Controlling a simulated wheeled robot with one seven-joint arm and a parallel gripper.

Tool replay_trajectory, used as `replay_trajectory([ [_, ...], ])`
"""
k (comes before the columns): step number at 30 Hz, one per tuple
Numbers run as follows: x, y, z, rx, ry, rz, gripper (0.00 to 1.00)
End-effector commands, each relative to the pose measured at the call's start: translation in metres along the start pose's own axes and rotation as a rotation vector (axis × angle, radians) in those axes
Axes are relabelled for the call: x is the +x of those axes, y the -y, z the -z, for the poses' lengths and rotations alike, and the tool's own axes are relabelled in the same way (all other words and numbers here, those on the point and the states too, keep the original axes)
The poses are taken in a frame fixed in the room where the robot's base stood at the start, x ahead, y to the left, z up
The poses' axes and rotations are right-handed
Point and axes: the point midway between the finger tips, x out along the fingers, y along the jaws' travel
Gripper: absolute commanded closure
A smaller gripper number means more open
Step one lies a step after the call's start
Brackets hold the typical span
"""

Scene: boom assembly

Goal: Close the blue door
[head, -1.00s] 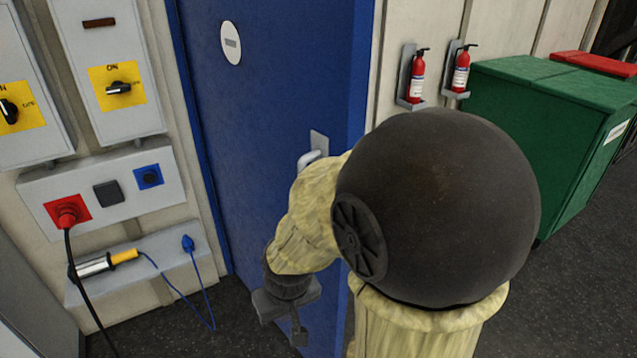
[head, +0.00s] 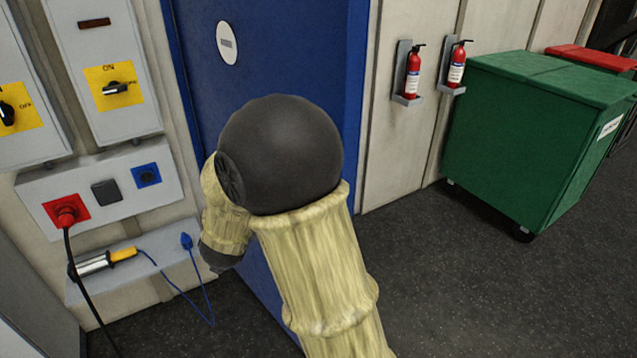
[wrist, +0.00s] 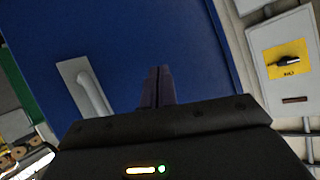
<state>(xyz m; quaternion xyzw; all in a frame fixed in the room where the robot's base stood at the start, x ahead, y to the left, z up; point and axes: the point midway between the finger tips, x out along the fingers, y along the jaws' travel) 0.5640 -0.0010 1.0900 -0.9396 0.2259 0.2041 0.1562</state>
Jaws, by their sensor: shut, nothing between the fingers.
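The blue door (head: 280,50) fills the middle of the head view, with a white oval plate near its top. Its bottom edge slants from the wall towards me, so it appears to stand ajar. The wrist view shows the door face (wrist: 165,35) and its grey lever handle (wrist: 92,97) on a pale plate. My gripper (wrist: 158,75) is shut and empty, its fingers pointing at the door face beside the handle. I cannot tell whether the fingertips touch the door. In the head view my arm hides the handle and the fingers.
Grey switch boxes (head: 118,125) and a shelf (head: 165,255) with a yellow-handled tool and blue cable are on the left wall. Red fire extinguishers (head: 412,75) hang to the right. A green bin (head: 520,140) stands farther right. The dark floor (head: 440,270) at the right is clear.

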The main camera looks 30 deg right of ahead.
Motion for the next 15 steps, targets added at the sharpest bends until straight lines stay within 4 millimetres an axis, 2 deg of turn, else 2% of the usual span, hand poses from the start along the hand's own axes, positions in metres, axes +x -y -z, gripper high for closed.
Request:
replay_trajectory([
  [3, 0.005, -0.008, 0.019, 0.050, -0.142, -0.143, 1.00],
  [7, -0.002, -0.024, 0.031, 0.078, -0.287, -0.338, 1.00],
  [15, -0.048, -0.054, 0.032, 0.043, -0.496, -0.764, 1.00],
])
